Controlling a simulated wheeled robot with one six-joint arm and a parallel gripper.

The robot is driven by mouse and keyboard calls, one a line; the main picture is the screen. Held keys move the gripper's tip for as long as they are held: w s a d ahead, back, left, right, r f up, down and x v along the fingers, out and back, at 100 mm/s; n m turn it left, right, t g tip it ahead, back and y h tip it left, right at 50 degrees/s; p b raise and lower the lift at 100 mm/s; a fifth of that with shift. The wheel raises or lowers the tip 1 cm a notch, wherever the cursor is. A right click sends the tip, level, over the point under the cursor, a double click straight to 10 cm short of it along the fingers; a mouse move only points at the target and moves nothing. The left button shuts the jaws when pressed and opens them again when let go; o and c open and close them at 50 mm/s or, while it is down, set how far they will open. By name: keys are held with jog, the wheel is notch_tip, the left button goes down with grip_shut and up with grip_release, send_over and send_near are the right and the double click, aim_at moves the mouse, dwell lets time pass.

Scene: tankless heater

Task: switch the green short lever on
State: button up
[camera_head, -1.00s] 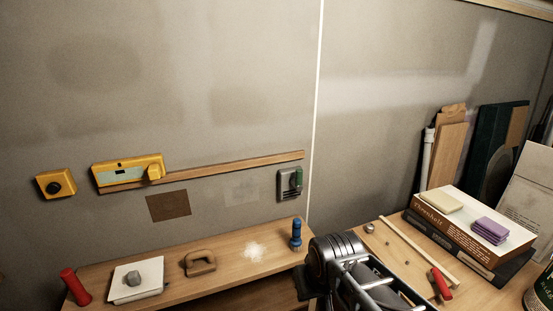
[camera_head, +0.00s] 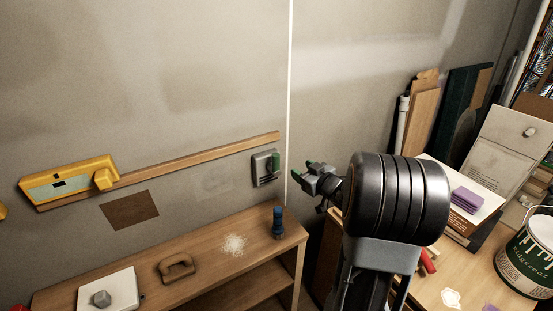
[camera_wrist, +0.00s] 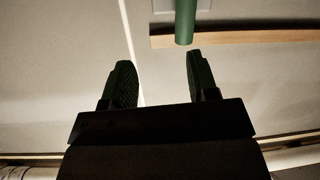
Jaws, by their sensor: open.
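The green short lever (camera_head: 275,162) sits on a grey wall plate (camera_head: 260,170) at the right end of the wooden rail in the head view. In the wrist view the lever (camera_wrist: 185,22) shows as a green bar at the top, with part of the plate (camera_wrist: 163,6) behind it. My gripper (camera_head: 311,172) is raised to the right of the lever in the head view, apart from it. In the wrist view my gripper (camera_wrist: 158,82) has its two dark green fingers spread with nothing between them. The lever's lower end is beyond the fingertips, nearer the right finger.
A yellow device (camera_head: 68,181) is on the wall at left by the wooden rail (camera_head: 200,162). Below, a wooden shelf (camera_head: 205,262) holds a blue flashlight (camera_head: 278,222) and a brown handle (camera_head: 177,267). A paint can (camera_head: 527,258) stands at right. The wall above is clear.

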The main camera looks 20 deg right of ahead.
aim_at(276, 160)
jog(key=w+a+y+p, duration=0.1)
jog(key=w, duration=0.2)
jog(key=w+a+n+y+p, duration=0.1)
jog(key=w+a+y, duration=0.1)
jog(key=w, duration=0.1)
jog(key=w+a+f+y+p, duration=0.1)
jog(key=w+a, duration=0.1)
jog(key=w, duration=0.2)
jog(key=shift+a+y, duration=0.2)
jog(key=shift+y, duration=0.2)
jog(key=shift+s, duration=0.1)
grip_shut()
dwell(0.5)
